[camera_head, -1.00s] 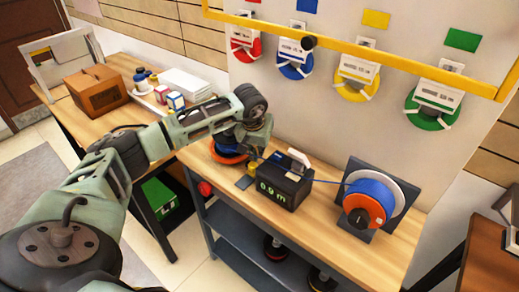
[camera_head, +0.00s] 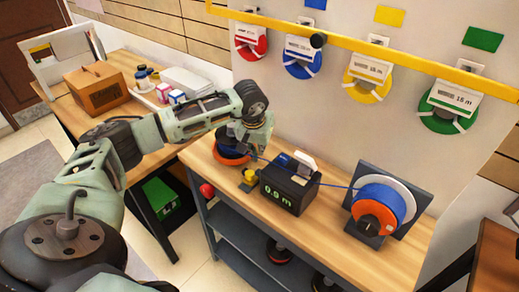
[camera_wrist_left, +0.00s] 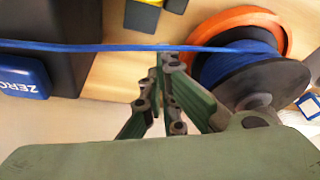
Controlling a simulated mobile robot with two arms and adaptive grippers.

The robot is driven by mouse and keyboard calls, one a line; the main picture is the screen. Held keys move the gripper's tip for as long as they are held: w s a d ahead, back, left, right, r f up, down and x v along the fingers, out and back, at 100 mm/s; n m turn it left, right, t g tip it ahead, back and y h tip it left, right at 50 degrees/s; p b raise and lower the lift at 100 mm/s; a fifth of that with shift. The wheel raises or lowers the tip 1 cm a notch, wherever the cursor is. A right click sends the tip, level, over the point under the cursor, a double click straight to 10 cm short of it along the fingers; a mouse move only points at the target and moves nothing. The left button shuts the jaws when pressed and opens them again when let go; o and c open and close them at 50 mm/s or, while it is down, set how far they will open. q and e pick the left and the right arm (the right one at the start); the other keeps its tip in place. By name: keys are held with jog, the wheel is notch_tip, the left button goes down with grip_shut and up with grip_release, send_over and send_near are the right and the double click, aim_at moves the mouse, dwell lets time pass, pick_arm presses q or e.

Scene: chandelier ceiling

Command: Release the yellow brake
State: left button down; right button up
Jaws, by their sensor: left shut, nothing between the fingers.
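The yellow brake (camera_head: 249,176) shows as a small yellow and grey piece on the bench, between the left reel and the black meter box (camera_head: 289,188). Yellow bits, probably its parts, also show at the top edge of the left wrist view (camera_wrist_left: 176,4). The left reel has an orange flange (camera_head: 231,162) and blue cable. My left gripper (camera_wrist_left: 168,62) is shut and empty, its fingertips at the blue cable (camera_wrist_left: 110,47), beside the reel; I cannot tell if they touch it. In the head view my wrist hides the fingertips and part of the reel. My right gripper is out of view.
The box reads 0.9 m and has a blue ZERO button (camera_wrist_left: 25,75). Cable runs from it to another orange-flanged reel (camera_head: 379,212) at the right. Coloured reels hang behind a yellow rail (camera_head: 400,60). The bench front (camera_head: 330,235) is clear.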

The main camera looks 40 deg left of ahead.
pick_arm(q)
notch_tip(320, 180, up, 2)
jog(key=shift+r+b, duration=0.15)
jog(key=shift+b, duration=0.15)
jog(key=b+v, duration=0.1)
jog(key=v, duration=0.7)
jog(key=shift+s, duration=0.3)
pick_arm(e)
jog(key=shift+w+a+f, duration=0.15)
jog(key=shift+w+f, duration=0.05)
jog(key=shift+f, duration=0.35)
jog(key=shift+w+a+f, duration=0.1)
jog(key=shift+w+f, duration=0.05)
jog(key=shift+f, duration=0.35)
pick_arm(q)
jog(key=shift+d+f, duration=0.1)
jog(key=shift+f, duration=0.15)
jog(key=shift+s, duration=0.1)
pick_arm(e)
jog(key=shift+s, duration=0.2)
